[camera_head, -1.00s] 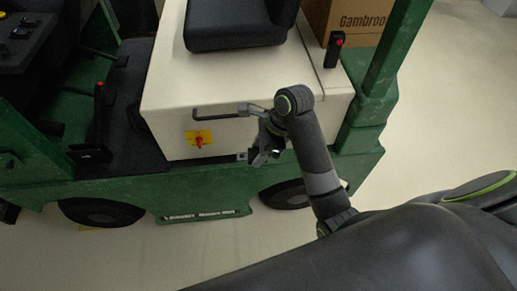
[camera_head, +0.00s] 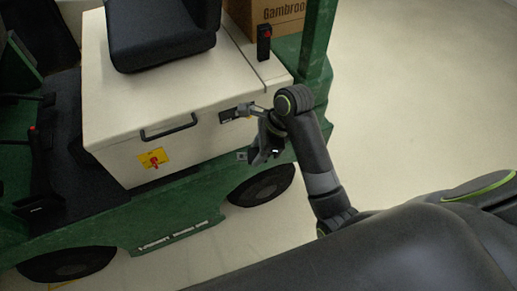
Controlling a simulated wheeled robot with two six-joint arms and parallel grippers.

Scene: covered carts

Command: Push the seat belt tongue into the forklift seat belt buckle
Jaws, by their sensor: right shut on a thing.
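The buckle (camera_head: 264,42), a black upright block with a red button on top, stands on the cream seat base to the right of the black seat (camera_head: 165,35). My right gripper (camera_head: 259,154) is low in front of the base's right end, well below and nearer than the buckle. It appears shut on the tongue (camera_head: 242,156), a small pale metal plate sticking out to its left. The tongue is apart from the buckle. Details of the fingers are dark and hard to make out. My left gripper is not in view.
The cream base (camera_head: 115,95) has a black handle (camera_head: 168,129) and a red switch on a yellow plate (camera_head: 154,161). A green post (camera_head: 317,60) rises right of the buckle, with a cardboard box (camera_head: 262,14) behind. Clear floor (camera_head: 420,90) lies right.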

